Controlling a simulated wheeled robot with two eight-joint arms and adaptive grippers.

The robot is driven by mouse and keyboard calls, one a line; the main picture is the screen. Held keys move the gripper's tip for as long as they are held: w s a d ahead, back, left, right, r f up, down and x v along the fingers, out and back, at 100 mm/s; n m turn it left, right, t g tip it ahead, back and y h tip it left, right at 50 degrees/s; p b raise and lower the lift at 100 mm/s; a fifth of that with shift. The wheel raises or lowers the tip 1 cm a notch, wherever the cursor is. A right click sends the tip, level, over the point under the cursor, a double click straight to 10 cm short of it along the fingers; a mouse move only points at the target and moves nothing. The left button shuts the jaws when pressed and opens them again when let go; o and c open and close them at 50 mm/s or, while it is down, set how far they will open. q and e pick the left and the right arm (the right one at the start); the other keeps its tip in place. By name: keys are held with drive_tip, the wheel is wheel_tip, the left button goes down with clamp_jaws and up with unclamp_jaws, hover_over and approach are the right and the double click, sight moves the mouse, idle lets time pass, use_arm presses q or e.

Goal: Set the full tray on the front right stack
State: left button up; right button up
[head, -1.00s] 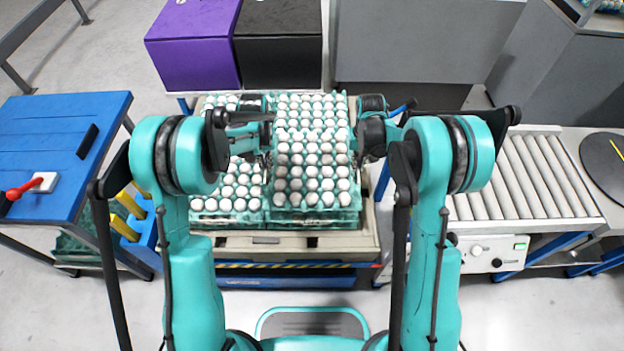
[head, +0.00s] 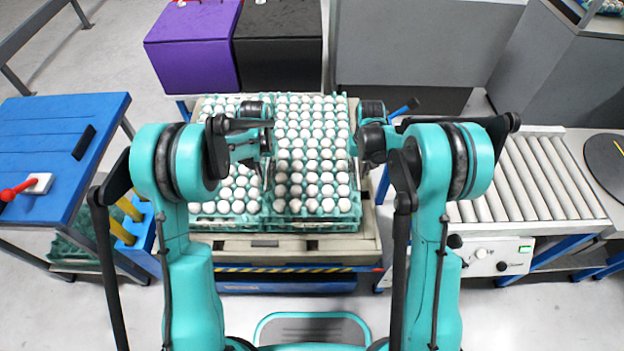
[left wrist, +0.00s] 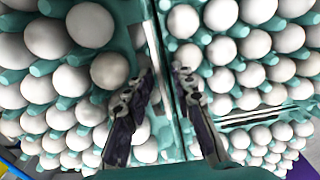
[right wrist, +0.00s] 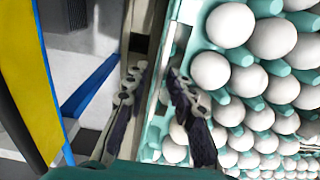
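The full egg tray (head: 312,219), turquoise with white eggs, sits level at the front right of the pallet, on the front right stack. My left gripper (head: 265,178) is at its left side and my right gripper (head: 361,172) is at its right side. In the left wrist view the fingers (left wrist: 161,74) are spread apart, with turquoise tray edges passing between them. In the right wrist view the fingers (right wrist: 157,76) are also spread, close to a tray edge with eggs to the right. Any contact with the rim is hard to tell. The stack below is mostly hidden.
More egg trays fill the left (head: 228,217) and back of the pallet (head: 345,246). A purple box (head: 192,50) and a black box (head: 278,48) stand behind. A blue table (head: 55,150) is on the left, a roller conveyor (head: 535,180) on the right.

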use_arm(q)
wheel_tip(320, 180, up, 8)
drive_tip(key=shift+f, duration=0.15)
use_arm(e)
drive_tip(key=shift+r, duration=0.2)
wheel_tip(320, 180, up, 12)
drive_tip(key=shift+f, duration=0.2)
idle(0.3)
